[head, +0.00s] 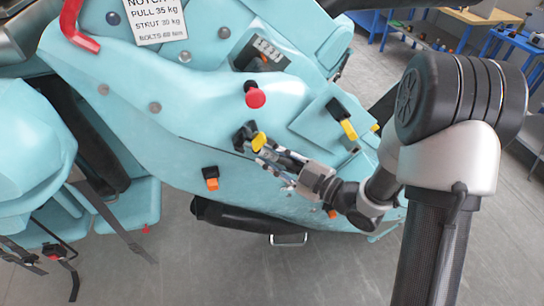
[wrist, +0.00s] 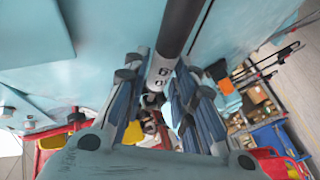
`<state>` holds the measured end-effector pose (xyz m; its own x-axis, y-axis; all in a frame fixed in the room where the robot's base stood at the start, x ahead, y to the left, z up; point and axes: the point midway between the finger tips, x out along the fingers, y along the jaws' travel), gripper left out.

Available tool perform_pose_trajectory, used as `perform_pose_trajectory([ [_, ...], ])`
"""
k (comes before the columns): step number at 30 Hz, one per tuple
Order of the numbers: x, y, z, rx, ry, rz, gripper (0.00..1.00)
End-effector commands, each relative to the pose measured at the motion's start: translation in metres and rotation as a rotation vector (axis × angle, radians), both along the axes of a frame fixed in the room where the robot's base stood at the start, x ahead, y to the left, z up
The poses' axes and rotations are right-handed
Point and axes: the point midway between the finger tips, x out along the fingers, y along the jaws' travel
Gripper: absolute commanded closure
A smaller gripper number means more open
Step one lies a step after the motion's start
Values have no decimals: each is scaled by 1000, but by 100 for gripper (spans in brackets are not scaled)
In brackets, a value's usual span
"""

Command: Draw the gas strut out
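The gas strut (wrist: 180,25) is a dark cylinder with a pale grey end in the wrist view. It runs down from the top edge, and its lower end lies between the two fingers of my gripper (wrist: 163,64). The fingers flank the strut closely; whether both touch it is unclear. In the head view my gripper (head: 262,157) reaches in from the right to the teal body, just below a yellow knob (head: 258,141) and a dark opening. The strut cannot be made out clearly there.
The teal coaster body (head: 190,110) fills the left and middle. A red knob (head: 255,98), an orange-tipped fitting (head: 211,178) and a yellow-tipped lever (head: 348,129) stick out nearby. A white label (head: 158,18) is above. Workbenches (head: 505,45) stand far behind; grey floor is open below.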

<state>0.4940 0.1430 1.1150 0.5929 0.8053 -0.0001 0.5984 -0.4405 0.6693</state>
Motion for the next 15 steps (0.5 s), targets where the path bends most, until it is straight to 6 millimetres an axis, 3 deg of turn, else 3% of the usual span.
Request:
perform_pose_trajectory([
  [10,2,4,0,1,1,0,75],
  [15,2,3,0,1,1,0,86],
])
